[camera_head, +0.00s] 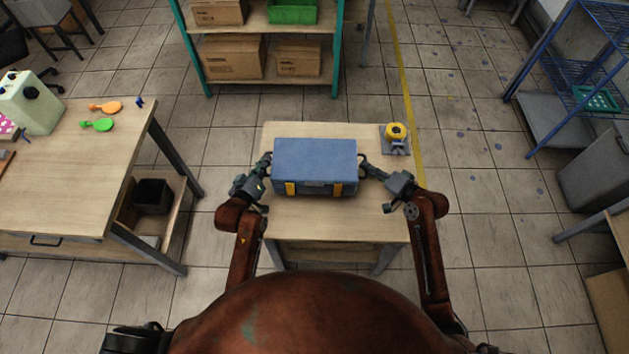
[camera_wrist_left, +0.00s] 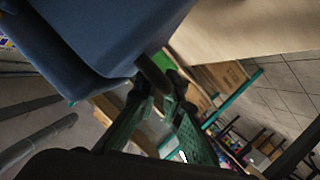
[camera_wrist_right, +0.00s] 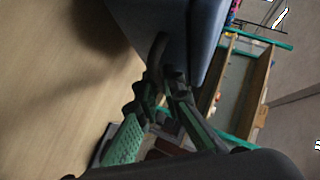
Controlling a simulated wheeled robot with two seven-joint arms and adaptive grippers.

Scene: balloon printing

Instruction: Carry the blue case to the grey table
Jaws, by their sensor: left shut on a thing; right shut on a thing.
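The blue case (camera_head: 315,164), with yellow latches on its front, is upright at the wooden table (camera_head: 290,222) straight ahead of me. I cannot tell whether it touches the tabletop. My left gripper (camera_head: 265,163) is shut on the handle at the case's left end; the case (camera_wrist_left: 105,35) also fills the upper left of the left wrist view. My right gripper (camera_head: 367,164) is shut on the handle at its right end; this dark handle (camera_wrist_right: 157,48) shows in the right wrist view. I cannot make out a clearly grey table.
A yellow-topped device (camera_head: 396,132) stands at the table's back right corner. A green-framed shelf (camera_head: 268,88) with boxes stands behind, and a blue rack (camera_head: 543,65) at right. Floor is open between them.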

